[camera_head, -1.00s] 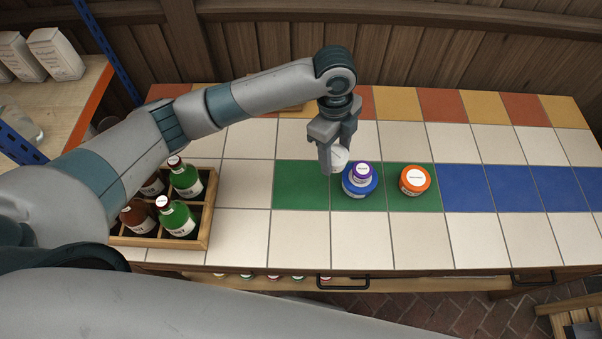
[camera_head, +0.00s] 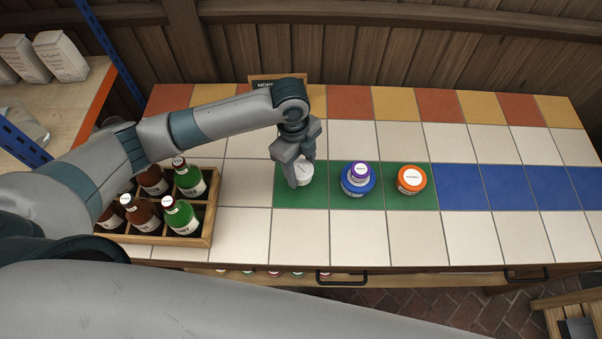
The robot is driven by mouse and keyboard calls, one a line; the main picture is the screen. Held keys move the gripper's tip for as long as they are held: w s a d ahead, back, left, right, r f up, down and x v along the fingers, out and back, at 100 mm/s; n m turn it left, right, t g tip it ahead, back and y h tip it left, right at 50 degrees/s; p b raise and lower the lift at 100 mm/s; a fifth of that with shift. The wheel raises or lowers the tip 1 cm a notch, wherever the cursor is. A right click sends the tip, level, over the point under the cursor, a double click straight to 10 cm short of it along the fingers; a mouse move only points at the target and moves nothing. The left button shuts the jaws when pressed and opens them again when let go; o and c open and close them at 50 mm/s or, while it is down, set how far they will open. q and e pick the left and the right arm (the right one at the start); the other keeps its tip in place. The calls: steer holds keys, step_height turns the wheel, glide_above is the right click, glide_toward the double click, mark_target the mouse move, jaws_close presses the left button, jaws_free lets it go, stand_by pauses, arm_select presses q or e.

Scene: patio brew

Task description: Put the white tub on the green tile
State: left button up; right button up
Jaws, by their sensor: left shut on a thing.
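The white tub (camera_head: 303,174) is between the fingers of my left gripper (camera_head: 299,174), which is shut on it and partly hides it. It is over the leftmost green tile (camera_head: 290,197) in the head view; I cannot tell whether it touches the tile. The middle green tile (camera_head: 345,203) bears a blue tub (camera_head: 358,187) with a small purple-lidded tub (camera_head: 360,171) on top. The right green tile (camera_head: 427,201) bears an orange tub (camera_head: 411,180). My right gripper is not in view.
A wooden crate (camera_head: 207,222) with several green and brown bottles stands left of the green tiles. Blue tiles (camera_head: 512,188) to the right are bare. White tiles (camera_head: 355,236) in front are clear. A small dark sign (camera_head: 277,83) stands behind my left arm.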

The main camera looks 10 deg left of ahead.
mark_target(300, 170)
arm_select(q)
step_height(300, 170, down, 3)
steer(key=shift+s+r+p, duration=0.1)
steer(key=shift+p, duration=0.4)
steer(key=shift+f, duration=0.3)
steer(key=o, duration=1)
steer(key=shift+f, duration=0.1)
